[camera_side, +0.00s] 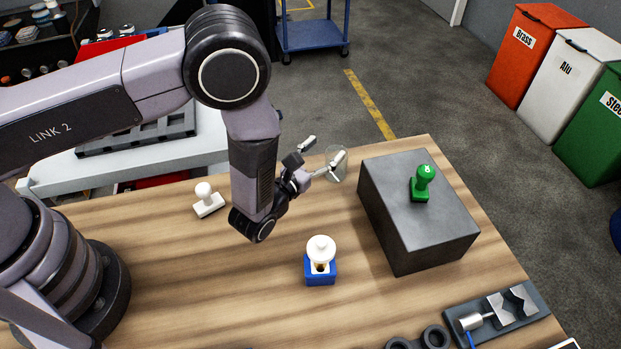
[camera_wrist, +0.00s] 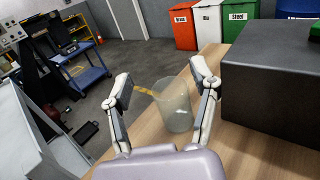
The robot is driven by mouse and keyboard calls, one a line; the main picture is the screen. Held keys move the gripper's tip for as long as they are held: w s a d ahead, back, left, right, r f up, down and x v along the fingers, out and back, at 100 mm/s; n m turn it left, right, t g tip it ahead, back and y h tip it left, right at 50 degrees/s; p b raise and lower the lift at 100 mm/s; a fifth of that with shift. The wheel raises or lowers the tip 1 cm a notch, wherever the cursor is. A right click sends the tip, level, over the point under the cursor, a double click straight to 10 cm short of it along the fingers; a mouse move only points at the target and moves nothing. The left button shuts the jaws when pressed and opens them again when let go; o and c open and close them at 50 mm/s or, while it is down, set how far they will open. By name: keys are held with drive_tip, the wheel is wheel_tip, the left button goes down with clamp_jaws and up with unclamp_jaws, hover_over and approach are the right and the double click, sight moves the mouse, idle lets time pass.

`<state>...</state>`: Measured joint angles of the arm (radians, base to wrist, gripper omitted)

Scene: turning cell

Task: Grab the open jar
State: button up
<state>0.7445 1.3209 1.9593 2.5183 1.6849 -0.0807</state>
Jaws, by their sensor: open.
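The open jar (camera_wrist: 174,108) is a clear, see-through cylinder with an open top. It stands upright on the wooden table (camera_side: 150,270) near its far edge. In the side view the jar (camera_side: 337,163) is partly behind a finger of my gripper. My gripper (camera_side: 322,156) is open, with its fingers pointing toward the jar. In the wrist view the two fingers of my gripper (camera_wrist: 163,88) are spread wide, and the jar shows between them, closer to the right finger. I cannot tell whether a finger touches it.
A dark grey block (camera_side: 415,230) with a green stamp (camera_side: 423,182) on it stands right of the jar. A white stamp (camera_side: 207,200) lies to the left. A white-topped piece in a blue holder (camera_side: 320,272) stands in front. A clamp fixture (camera_side: 500,312) is at the front right.

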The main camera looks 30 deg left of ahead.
sight(321, 190)
wheel_tip(321, 190, down, 8)
drive_tip(key=shift+r, duration=0.1)
drive_tip(key=shift+w+r, duration=0.15)
drive_tip(key=shift+w, duration=0.35)
drive_tip(key=w, duration=0.4)
drive_tip(key=w+d, duration=0.1)
drive_tip(key=w, duration=0.1)
drive_tip(key=shift+w, duration=0.25)
drive_tip(key=c, duration=0.8)
drive_tip(key=shift+c, duration=0.7)
